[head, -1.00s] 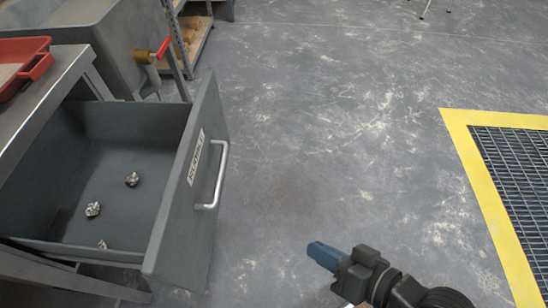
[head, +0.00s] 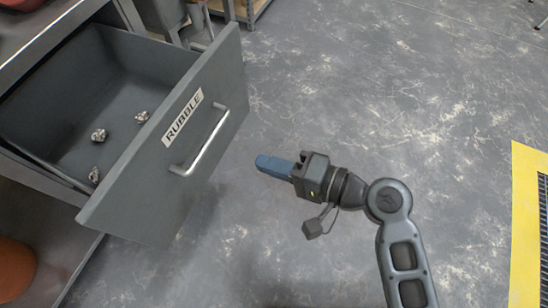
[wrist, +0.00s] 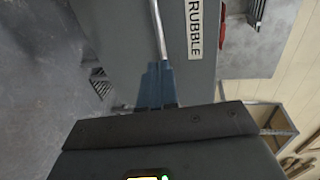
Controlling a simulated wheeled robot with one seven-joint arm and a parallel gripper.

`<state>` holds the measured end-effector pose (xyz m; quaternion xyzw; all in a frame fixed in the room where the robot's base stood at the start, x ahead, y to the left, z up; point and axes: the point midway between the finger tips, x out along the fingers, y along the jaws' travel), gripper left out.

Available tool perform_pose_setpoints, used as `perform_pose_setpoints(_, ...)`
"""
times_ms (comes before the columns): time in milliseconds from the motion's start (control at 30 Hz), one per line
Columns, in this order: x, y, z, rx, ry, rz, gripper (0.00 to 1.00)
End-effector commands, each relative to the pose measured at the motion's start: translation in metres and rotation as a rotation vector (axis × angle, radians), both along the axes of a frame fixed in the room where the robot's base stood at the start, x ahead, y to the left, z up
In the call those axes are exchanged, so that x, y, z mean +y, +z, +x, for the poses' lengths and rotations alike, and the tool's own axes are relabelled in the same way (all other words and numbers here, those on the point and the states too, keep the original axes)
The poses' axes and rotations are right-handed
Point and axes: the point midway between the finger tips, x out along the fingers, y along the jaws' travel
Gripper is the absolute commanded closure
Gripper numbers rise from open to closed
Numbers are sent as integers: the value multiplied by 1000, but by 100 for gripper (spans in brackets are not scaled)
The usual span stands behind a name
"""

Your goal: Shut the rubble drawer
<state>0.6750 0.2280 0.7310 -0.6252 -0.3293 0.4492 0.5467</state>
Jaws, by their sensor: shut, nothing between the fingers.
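The rubble drawer (head: 181,138) is grey and stands pulled open at the left of the head view, with a RUBBLE label and a silver bar handle (head: 205,143) on its front. Several small rubble lumps (head: 98,135) lie inside it. My gripper (head: 262,162) has blue fingers, is shut and empty, and points at the drawer front from the right, apart from the handle. In the wrist view the closed fingertips (wrist: 157,68) appear near the lower end of the handle (wrist: 159,30), with the drawer front (wrist: 120,30) behind.
The drawer sits under a metal worktop (head: 45,42). An orange rounded object (head: 14,268) is at the lower left. A shelf rack (head: 243,10) stands at the back. Yellow edging (head: 526,220) lies on the floor at right; the floor between is clear.

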Motion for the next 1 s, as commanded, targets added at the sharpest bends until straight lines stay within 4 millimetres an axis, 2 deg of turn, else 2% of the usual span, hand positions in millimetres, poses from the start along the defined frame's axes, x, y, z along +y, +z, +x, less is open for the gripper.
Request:
perform_pose_setpoints(200, 41, -9, 17, -1, 3, -1, 100)
perform_pose_setpoints(500, 86, -19, 36, -1, 0, -1, 100)
perform_pose_setpoints(700, 99, -22, 42, -1, -1, -1, 100)
perform_pose_setpoints(1000, 101, -23, 43, -1, -2, -1, 100)
